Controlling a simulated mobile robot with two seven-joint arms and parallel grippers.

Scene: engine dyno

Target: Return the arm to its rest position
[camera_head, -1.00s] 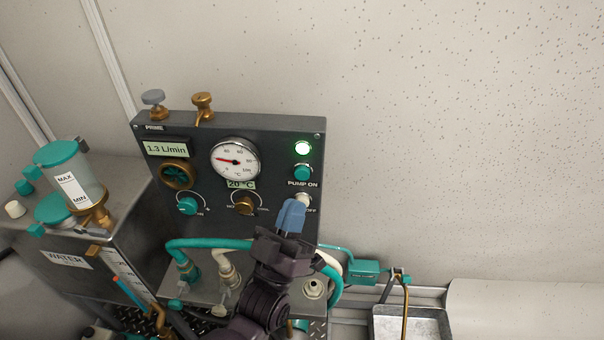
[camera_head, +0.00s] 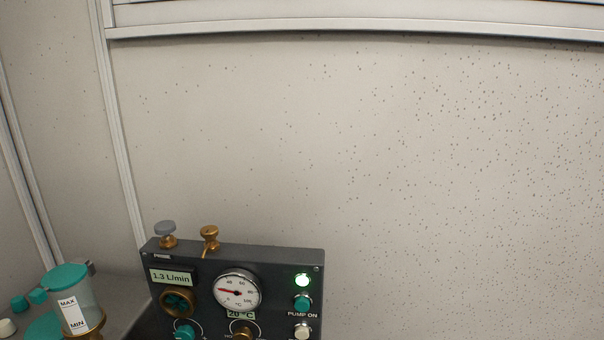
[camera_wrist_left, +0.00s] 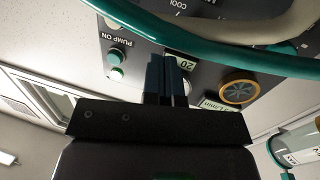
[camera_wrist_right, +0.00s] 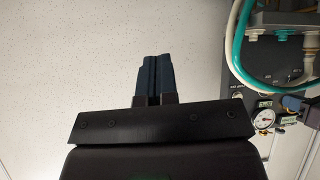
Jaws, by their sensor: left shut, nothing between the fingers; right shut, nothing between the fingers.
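My left gripper (camera_wrist_left: 168,78) shows in the left wrist view with its blue fingers together and empty. It is below the control panel, which appears upside down there, with the PUMP ON button (camera_wrist_left: 115,56) to the left of the fingers. My right gripper (camera_wrist_right: 152,75) is shut and empty in the right wrist view, in front of bare wall and to the side of the panel. Neither gripper shows in the head view.
The control panel (camera_head: 225,265) has a lit green lamp (camera_head: 302,280), a dial gauge (camera_head: 237,290) and a 1.3 L/min display (camera_head: 171,277). A teal hose (camera_wrist_left: 200,52) passes close to my left gripper. A clear reservoir (camera_head: 85,305) stands left of the panel.

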